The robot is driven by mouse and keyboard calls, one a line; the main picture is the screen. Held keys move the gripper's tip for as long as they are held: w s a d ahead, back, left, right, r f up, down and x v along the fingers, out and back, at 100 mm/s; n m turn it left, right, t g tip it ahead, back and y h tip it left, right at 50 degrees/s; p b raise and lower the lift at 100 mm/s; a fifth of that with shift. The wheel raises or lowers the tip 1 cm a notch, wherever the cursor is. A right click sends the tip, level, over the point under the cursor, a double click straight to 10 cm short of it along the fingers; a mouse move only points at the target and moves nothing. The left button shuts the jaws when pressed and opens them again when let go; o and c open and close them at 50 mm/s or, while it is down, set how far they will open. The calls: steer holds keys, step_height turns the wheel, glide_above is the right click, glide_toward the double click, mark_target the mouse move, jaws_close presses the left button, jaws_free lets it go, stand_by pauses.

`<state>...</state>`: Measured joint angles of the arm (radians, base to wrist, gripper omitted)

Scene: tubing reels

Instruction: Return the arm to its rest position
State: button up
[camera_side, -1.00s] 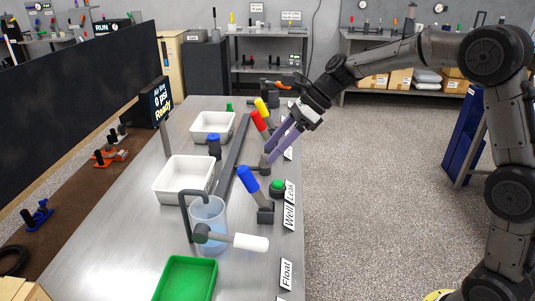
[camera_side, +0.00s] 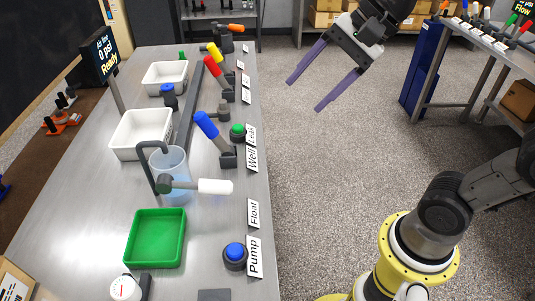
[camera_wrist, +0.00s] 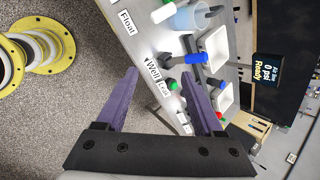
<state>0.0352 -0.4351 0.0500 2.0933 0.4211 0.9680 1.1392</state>
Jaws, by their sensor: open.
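My gripper (camera_side: 304,93) is in the upper right of the side view, in the air off the bench's right edge. Its two purple fingers are spread apart with nothing between them. In the wrist view my gripper (camera_wrist: 163,85) is also open and empty, with the bench beyond the fingers. It touches nothing that I can see. The wrist view shows the Well and Leak labels and a blue-handled lever (camera_wrist: 190,59) past the fingers.
The steel bench (camera_side: 70,215) carries a green tray (camera_side: 155,238), two white bins, a clear beaker (camera_side: 170,163), several coloured levers and a blue Pump button (camera_side: 235,252). A blue cabinet (camera_side: 424,68) and a side table stand at right. The floor between is clear.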

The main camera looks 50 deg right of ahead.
steer(key=s+d+f+n+h, duration=0.2)
steer(key=s+d+f+n, duration=0.1)
steer(key=n, duration=0.4)
steer(key=s+d+f+n+h, duration=0.2)
steer(key=s+f+n, duration=0.3)
steer(key=s+n, duration=0.3)
steer(key=shift+d+f, duration=0.3)
steer(key=shift+d, duration=0.45)
stand_by(0.4)
